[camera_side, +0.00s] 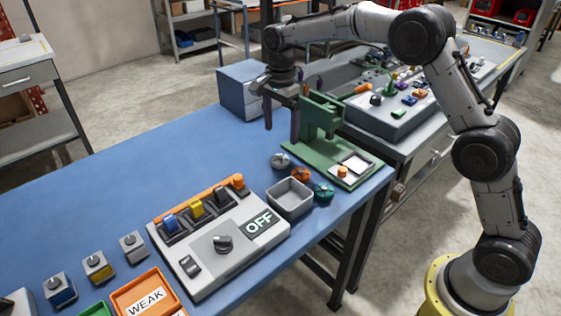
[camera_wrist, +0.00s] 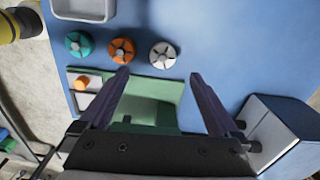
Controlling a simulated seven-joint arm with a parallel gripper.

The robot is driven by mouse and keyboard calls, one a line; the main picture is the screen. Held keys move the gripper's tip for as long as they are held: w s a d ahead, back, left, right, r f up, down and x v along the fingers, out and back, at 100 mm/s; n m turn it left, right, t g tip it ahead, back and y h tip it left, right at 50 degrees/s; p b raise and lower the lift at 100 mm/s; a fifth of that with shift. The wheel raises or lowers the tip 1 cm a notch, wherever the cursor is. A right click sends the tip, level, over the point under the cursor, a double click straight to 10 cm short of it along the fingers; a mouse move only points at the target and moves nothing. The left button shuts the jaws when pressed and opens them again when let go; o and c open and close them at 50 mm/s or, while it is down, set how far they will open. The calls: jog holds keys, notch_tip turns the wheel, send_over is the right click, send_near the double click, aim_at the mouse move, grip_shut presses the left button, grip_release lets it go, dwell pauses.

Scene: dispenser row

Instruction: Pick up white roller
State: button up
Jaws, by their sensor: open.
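A white round piece with ridged edges and a grey centre knob, likely the white roller (camera_side: 280,161), stands on the blue table beside a green stand (camera_side: 322,122). It also shows in the wrist view (camera_wrist: 163,55), roughly in line with the gap between the fingers and just past the fingertips. My gripper (camera_side: 281,120) is open and empty, with its fingers pointing down, above and behind the white piece in the side view. In the wrist view my gripper (camera_wrist: 160,73) has its fingers spread wide, over the green stand's side. Nothing covers the white piece.
An orange round piece (camera_side: 301,174) and a teal one (camera_side: 324,193) stand in a row with the white one. A grey open tray (camera_side: 290,212) and an OFF console (camera_side: 222,262) are in front. A blue-grey box (camera_side: 240,92) stands behind.

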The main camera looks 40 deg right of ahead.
aim_at(280, 156)
jog(key=f, duration=0.9)
jog(key=shift+w+d, duration=0.2)
jog(key=shift+w, duration=0.1)
jog(key=shift+r, duration=0.1)
jog(key=c, duration=1.5)
jog(key=shift+o, duration=0.2)
jog(key=shift+r, duration=0.1)
